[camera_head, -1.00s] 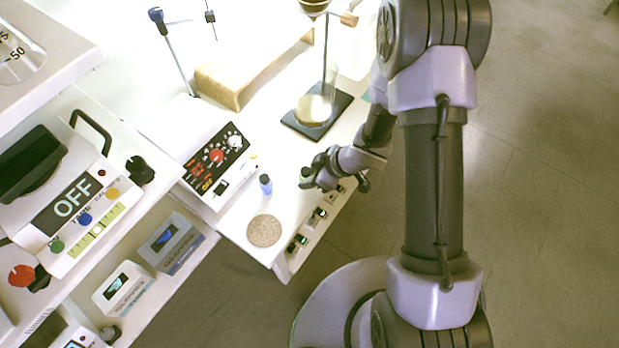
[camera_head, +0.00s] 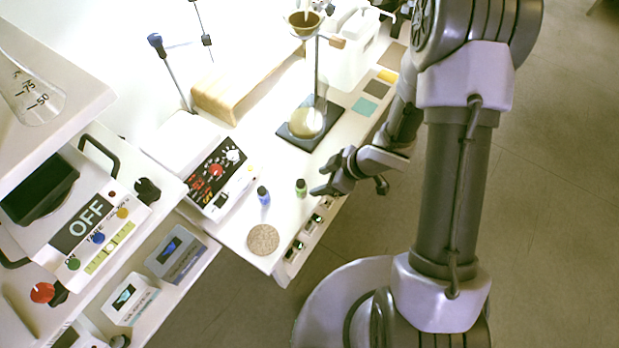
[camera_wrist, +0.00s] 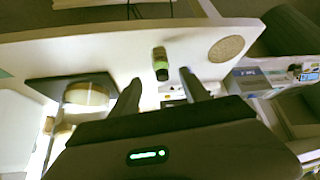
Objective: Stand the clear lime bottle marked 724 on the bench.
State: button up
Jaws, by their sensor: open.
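A small lime-green bottle (camera_head: 301,189) stands upright on the white bench (camera_head: 232,232). Its mark is too small to read. A small blue bottle (camera_head: 263,196) stands to its left. My gripper (camera_head: 323,178) is open and empty, just to the right of the lime bottle and apart from it.
A round cork mat (camera_head: 263,240) lies near the bench's front corner. A retort stand on a dark base (camera_head: 291,137) with a flask is behind. A control box (camera_head: 215,175) stands to the left. Switches line the front edge. Bench around the lime bottle is clear.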

jog(key=w+d+r+m+t+h, duration=0.25)
jog(key=d+r, duration=0.25)
jog(key=r, duration=0.3)
jog(key=w+d+r+m+t+h, duration=0.1)
jog(key=w+d+r+m+h, duration=0.2)
jog(key=d+r, duration=0.45)
jog(key=s+r+m+h, duration=0.2)
jog(key=s+r+m, duration=0.15)
jog(key=r, duration=0.55)
jog(key=s+a+r+m+y, duration=0.1)
jog(key=s+a+r+m, duration=0.3)
jog(key=s, duration=0.4)
jog(key=s+a+r+m+y, duration=0.2)
jog(key=s+a+r+m, duration=0.2)
jog(key=s, duration=0.5)
jog(key=shift+a+r+p, duration=0.3)
jog(key=shift+a+r, duration=0.25)
jog(key=shift+a, duration=0.15)
jog(key=shift+f+g+y, duration=0.1)
jog(key=shift+g+y, duration=0.15)
notch_tip(320, 180, down, 6)
jog(key=b, duration=0.5)
jog(key=shift+r+b, duration=0.2)
jog(key=shift+b, duration=0.15)
